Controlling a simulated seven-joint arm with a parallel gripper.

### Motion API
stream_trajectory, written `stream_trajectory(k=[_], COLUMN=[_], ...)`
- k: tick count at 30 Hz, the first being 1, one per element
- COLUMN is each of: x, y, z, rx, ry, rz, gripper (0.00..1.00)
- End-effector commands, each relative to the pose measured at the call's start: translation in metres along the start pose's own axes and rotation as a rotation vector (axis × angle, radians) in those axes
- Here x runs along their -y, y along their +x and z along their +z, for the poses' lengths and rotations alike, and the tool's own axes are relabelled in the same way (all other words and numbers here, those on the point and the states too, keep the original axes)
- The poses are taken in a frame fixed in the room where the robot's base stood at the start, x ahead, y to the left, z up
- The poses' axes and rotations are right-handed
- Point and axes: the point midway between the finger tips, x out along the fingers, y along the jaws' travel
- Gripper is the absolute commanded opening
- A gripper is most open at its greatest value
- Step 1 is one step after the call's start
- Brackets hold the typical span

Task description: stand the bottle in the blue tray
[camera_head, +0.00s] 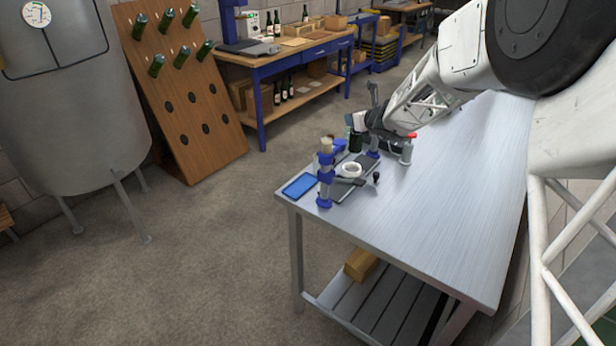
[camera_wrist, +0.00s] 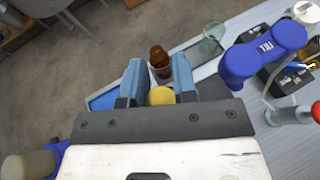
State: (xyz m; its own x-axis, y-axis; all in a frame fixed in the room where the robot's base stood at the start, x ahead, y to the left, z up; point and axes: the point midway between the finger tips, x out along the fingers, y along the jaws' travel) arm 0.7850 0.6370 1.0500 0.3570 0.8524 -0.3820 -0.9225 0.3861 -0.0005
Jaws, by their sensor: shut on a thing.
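In the head view the blue tray (camera_head: 300,186) lies flat at the table's near left corner and looks empty. In the wrist view part of its blue edge (camera_wrist: 103,98) shows left of the fingers. My gripper (camera_head: 361,132) is beyond the blue-fitted station, to the right of the tray. In the wrist view my gripper (camera_wrist: 159,82) is shut on the bottle (camera_wrist: 161,96), whose round yellow top shows between the fingers. A brown, dark-topped shape (camera_wrist: 158,55) shows beyond it; I cannot tell whether it belongs to the bottle. The held thing's lower end is hidden.
A blue-and-grey stand (camera_head: 325,175) rises just right of the tray. A white ring (camera_head: 351,170) sits beside it. A blue filling head (camera_wrist: 262,52) and a clear glass (camera_wrist: 212,42) are right of my fingers. The table's right half (camera_head: 445,200) is bare.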

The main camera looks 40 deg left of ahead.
Motion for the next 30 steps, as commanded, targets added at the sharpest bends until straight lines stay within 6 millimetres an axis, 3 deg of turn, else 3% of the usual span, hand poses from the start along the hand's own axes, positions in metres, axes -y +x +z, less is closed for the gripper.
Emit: stream_trajectory(k=[30], x=[-0.003], y=[-0.057], z=[0.02], rx=[0.0], ry=[0.065], rz=[-0.156], gripper=[0.0])
